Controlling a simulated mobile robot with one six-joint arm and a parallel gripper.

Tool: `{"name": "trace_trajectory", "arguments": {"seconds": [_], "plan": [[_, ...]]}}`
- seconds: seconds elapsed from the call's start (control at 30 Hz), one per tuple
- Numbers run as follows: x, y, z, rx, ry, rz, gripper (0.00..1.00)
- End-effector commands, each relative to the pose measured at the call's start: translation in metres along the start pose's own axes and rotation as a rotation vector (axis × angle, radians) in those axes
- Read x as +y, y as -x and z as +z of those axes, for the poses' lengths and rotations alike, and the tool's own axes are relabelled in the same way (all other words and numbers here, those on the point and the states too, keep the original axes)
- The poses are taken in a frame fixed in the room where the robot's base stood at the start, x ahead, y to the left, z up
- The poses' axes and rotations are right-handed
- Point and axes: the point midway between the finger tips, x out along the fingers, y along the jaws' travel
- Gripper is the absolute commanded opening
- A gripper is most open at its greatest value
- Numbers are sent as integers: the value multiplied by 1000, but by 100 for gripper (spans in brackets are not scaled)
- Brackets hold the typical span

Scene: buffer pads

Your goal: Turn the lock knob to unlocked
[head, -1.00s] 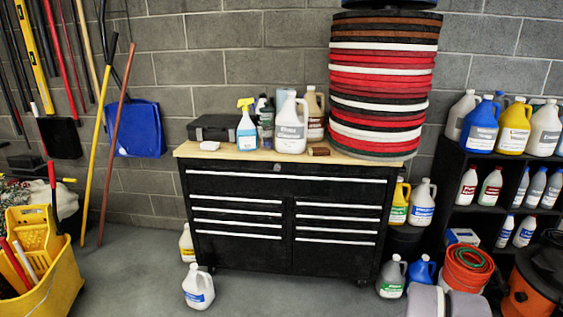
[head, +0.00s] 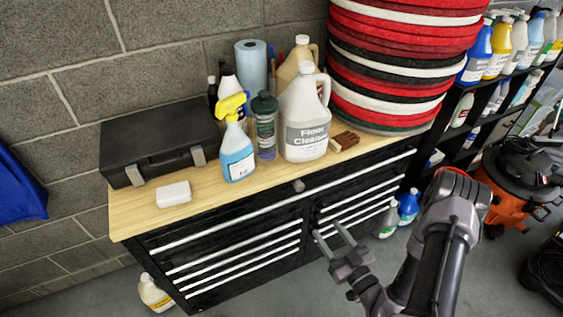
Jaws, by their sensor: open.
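A small grey lock knob (head: 298,186) sits at the top front of the black tool chest (head: 225,222), near the middle, just under the wooden top. It is too small to tell which way it is turned. My gripper (head: 327,229) is open and empty, with its two fingers apart. In the picture it is below and to the right of the knob, in front of the drawers. It is clear of the knob.
The wooden top (head: 135,218) holds a black case (head: 160,143), a white block (head: 173,194), a blue spray bottle (head: 237,160), a white cleaner jug (head: 305,120) and a brown brush (head: 344,142). A tall pad stack (head: 400,70) stands at right. An orange vacuum (head: 510,190) is further right.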

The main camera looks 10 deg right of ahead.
Motion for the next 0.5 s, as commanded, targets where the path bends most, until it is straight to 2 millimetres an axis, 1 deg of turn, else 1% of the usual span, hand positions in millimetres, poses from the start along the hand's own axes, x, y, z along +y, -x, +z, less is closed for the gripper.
{"name": "trace_trajectory", "arguments": {"seconds": [0.07, 0.17, 0.5], "plan": [[3, -1, 6, -11, -29, 22, 51], [2, -19, 8, -10, -29, 17, 51], [2, -121, 7, -4, -23, 12, 51]]}}
